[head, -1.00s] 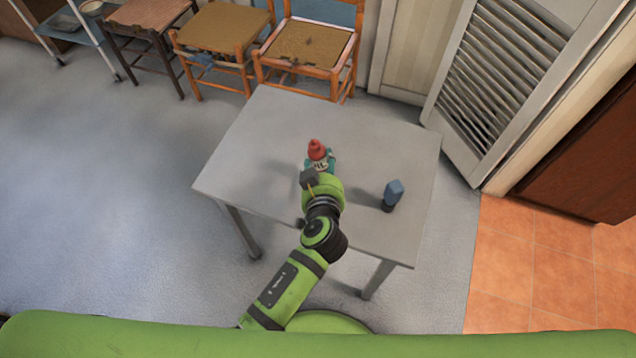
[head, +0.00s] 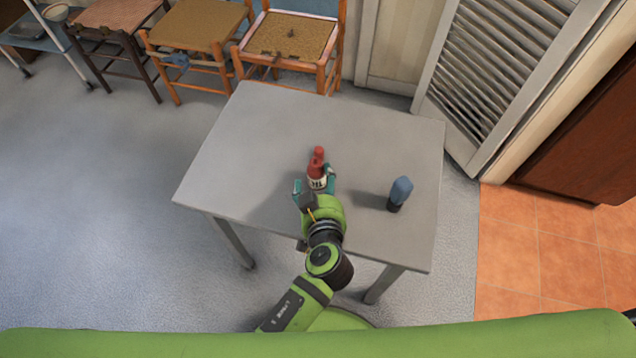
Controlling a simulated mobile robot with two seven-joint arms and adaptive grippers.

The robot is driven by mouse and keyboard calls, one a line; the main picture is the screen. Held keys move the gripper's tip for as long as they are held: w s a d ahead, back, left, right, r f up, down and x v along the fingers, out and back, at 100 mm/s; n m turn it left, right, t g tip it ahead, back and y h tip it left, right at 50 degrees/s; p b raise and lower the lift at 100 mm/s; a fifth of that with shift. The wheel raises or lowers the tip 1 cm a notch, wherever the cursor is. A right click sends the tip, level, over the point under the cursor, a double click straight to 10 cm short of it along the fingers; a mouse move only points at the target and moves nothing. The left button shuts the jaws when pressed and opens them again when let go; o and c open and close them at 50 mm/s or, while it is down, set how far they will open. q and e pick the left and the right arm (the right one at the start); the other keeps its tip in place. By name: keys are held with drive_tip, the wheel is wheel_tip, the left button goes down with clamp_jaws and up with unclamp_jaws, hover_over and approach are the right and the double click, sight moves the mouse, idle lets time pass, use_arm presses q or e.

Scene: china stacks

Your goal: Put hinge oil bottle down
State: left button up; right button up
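The hinge oil bottle (head: 317,182) is red on top with a pale label. My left gripper (head: 314,184) reaches in from the near edge, with teal fingers on either side of the bottle. The left finger shows a small gap from the bottle, so the gripper looks open around it. The bottle's base is partly hidden by the gripper, so its contact with the tabletop is hard to see. My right gripper is not in view.
A blue bottle with a dark base (head: 400,192) stands on the table to the right. The far and left parts of the tabletop are clear. Wooden chairs (head: 290,40) stand behind the table, and a louvred shutter (head: 500,65) is at the back right.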

use_arm(q)
drive_tip(key=shift+f, duration=0.25)
drive_tip(key=b+v, duration=0.1)
drive_tip(key=v, duration=0.5)
drive_tip(key=shift+s, duration=0.15)
drive_tip(key=shift+s+d+r, duration=0.1)
drive_tip(key=shift+s+r, duration=0.2)
drive_tip(key=shift+s, duration=0.05)
idle(0.8)
